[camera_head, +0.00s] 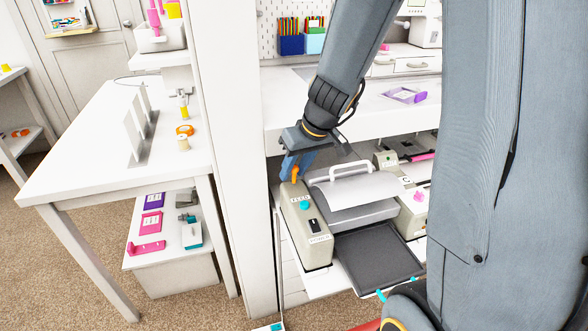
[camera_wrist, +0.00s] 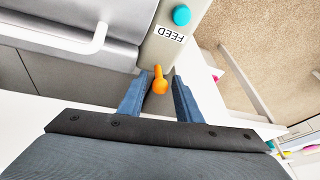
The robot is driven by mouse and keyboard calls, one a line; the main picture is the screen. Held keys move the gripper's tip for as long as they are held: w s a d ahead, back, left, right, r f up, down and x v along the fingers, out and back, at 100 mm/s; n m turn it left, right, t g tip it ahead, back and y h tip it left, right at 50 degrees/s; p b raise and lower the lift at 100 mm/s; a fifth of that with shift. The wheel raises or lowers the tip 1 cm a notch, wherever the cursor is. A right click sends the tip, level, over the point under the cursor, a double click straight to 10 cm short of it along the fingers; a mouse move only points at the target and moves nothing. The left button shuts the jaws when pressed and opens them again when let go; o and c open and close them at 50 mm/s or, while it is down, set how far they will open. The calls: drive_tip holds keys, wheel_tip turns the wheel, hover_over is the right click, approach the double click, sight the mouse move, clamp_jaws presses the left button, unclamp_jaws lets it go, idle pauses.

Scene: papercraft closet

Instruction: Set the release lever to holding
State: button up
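The release lever (camera_head: 295,173) is a small orange lever with a rounded knob at the back end of the beige control box (camera_head: 308,245). In the wrist view the lever (camera_wrist: 159,84) shows between the two blue fingers of my gripper (camera_wrist: 160,78). A gap shows on each side of it, so the gripper is open and not visibly touching it. In the head view my gripper (camera_head: 291,162) is just above and behind the lever. The lever's base and any position marks are hidden or too small to read.
A teal button (camera_wrist: 181,15) labelled FEED and a black switch (camera_head: 313,226) sit on the same box. To its right are a grey machine cover with a white handle (camera_head: 346,169) and a dark tray (camera_head: 375,256). A shelf edge (camera_head: 330,132) runs close beside my arm.

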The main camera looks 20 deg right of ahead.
clamp_jaws()
drive_tip(key=shift+r+p, duration=0.1)
drive_tip(key=shift+p, duration=0.35)
drive_tip(key=shift+w+r+g+p, duration=0.15)
drive_tip(key=shift+g+p, duration=0.15)
drive_tip(key=shift+p, duration=1.65)
drive_tip(key=shift+w+g+p, duration=0.15)
drive_tip(key=shift+g+p, duration=0.25)
drive_tip(key=shift+p, duration=0.2)
drive_tip(key=shift+f, duration=0.2)
drive_tip(key=shift+o, duration=1.2)
unclamp_jaws()
